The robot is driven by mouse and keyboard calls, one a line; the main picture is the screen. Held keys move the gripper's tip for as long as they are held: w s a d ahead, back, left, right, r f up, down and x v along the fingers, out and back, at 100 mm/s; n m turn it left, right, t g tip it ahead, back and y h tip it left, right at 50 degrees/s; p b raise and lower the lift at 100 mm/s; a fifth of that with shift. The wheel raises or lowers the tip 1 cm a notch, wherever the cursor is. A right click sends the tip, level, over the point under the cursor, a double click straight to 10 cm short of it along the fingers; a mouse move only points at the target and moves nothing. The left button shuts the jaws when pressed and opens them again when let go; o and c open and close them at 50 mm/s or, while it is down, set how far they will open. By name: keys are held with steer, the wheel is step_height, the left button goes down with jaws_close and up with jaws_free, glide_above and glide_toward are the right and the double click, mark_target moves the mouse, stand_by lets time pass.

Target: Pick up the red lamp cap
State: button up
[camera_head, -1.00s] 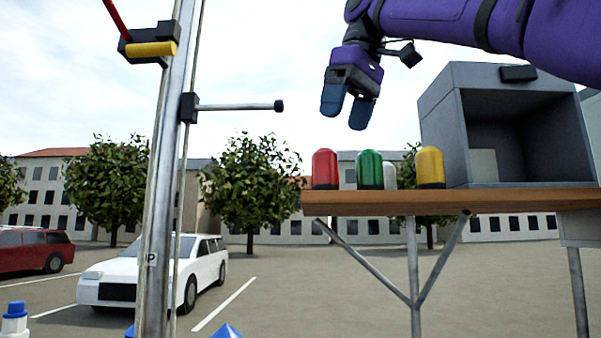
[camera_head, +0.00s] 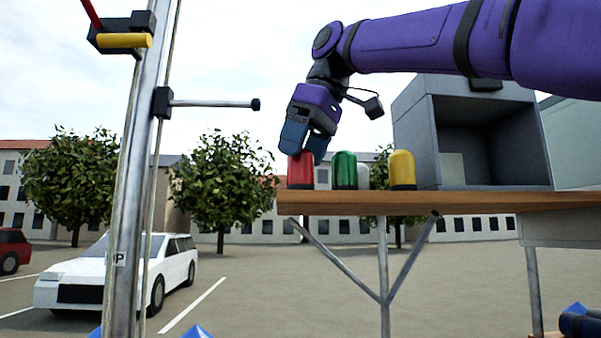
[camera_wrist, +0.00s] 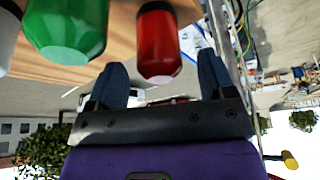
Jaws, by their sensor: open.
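The red lamp cap (camera_head: 300,172) stands upright at the left end of the wooden table (camera_head: 330,203). It also shows in the wrist view (camera_wrist: 158,42), just beyond the fingers and roughly between them. My gripper (camera_head: 306,143) is open and points down at the red cap's top. In the head view its fingers overlap the upper part of the cap. Nothing is held. I cannot tell whether a finger touches the cap.
A green cap (camera_head: 344,170) stands just right of the red one, with a white cap (camera_head: 363,176) partly behind it and a yellow cap (camera_head: 402,169) further right. A grey open-fronted box (camera_head: 413,140) stands right of them. A metal mast (camera_head: 135,170) rises at the left.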

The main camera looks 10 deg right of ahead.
mark_target(295, 167)
steer(key=shift+x, duration=1.8)
steer(key=c, duration=1)
steer(key=shift+r, duration=0.15)
